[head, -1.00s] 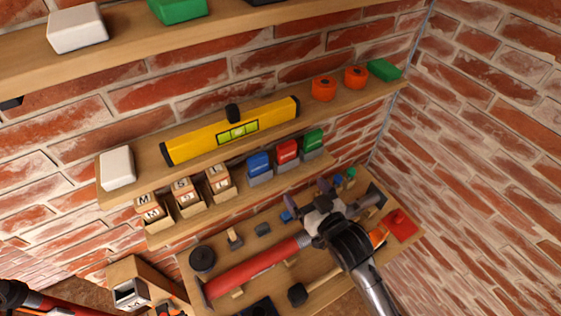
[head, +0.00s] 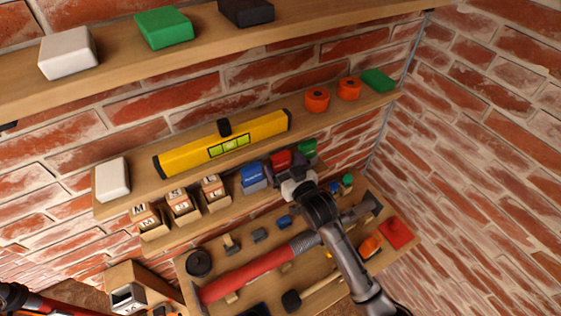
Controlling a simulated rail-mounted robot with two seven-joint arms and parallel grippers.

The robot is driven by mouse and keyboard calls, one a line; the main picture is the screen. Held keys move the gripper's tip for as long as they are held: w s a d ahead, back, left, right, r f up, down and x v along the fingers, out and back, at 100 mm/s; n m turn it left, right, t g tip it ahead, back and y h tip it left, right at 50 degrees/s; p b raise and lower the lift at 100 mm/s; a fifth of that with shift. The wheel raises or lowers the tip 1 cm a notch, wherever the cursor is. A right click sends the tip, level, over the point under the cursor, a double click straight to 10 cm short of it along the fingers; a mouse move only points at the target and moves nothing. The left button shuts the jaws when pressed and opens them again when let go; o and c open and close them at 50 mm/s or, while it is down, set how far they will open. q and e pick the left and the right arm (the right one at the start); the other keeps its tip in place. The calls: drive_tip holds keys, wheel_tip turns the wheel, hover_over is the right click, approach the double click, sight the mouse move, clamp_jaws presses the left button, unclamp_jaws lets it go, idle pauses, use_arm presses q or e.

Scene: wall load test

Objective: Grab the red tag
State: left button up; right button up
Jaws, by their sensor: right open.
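The red tag (head: 281,157) is a small red block in the row on the small ledge, between a blue one (head: 253,173) and a green one (head: 306,147). My right gripper (head: 285,168) is open, with its fingers at the red tag and covering its lower part. I cannot tell whether the fingers touch it. My left gripper does not show clearly in the head view.
Wooden blocks (head: 180,204) stand left on the same ledge. A yellow level (head: 225,146) and two orange rolls (head: 317,99) lie on the shelf above. The tool board below holds a red-handled tool (head: 250,275) and a red piece (head: 396,232). A brick wall stands right.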

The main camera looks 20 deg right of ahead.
drive_tip(key=shift+w+a+f, duration=0.1)
drive_tip(key=shift+w+a, duration=0.05)
drive_tip(key=shift+w, duration=1.25)
drive_tip(key=c, duration=1)
